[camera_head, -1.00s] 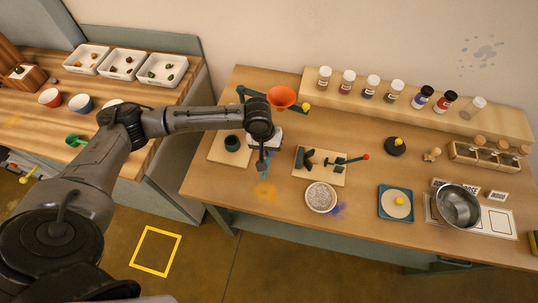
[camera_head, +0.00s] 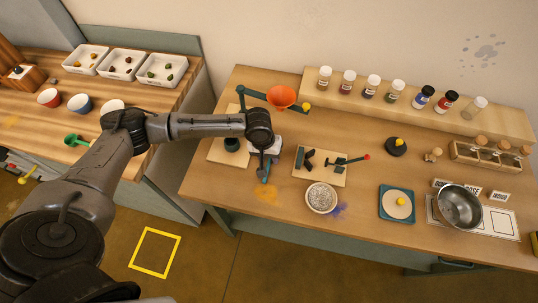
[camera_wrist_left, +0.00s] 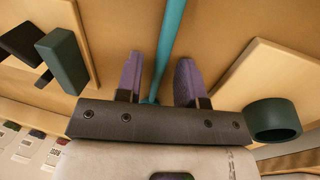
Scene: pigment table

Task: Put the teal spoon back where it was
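The teal spoon (camera_wrist_left: 172,35) shows in the left wrist view as a teal handle running from the top edge down between the fingers. Its lower end passes behind the gripper's palm, and its bowl cannot be made out. In the head view a small teal part (camera_head: 265,179) shows below the gripper. My left gripper (camera_wrist_left: 158,78) is open, with a finger on each side of the handle and a visible gap on both sides. In the head view the left gripper (camera_head: 264,168) points down over the table between two wooden boards. My right gripper is not in view.
A dark green cup (camera_head: 232,144) stands on the left board, near an orange funnel (camera_head: 281,97) on an arm. A board (camera_head: 318,176) with dark blocks and a red-tipped lever lies right. A white bowl (camera_head: 321,197) stands in front. A metal bowl (camera_head: 460,207) is far right.

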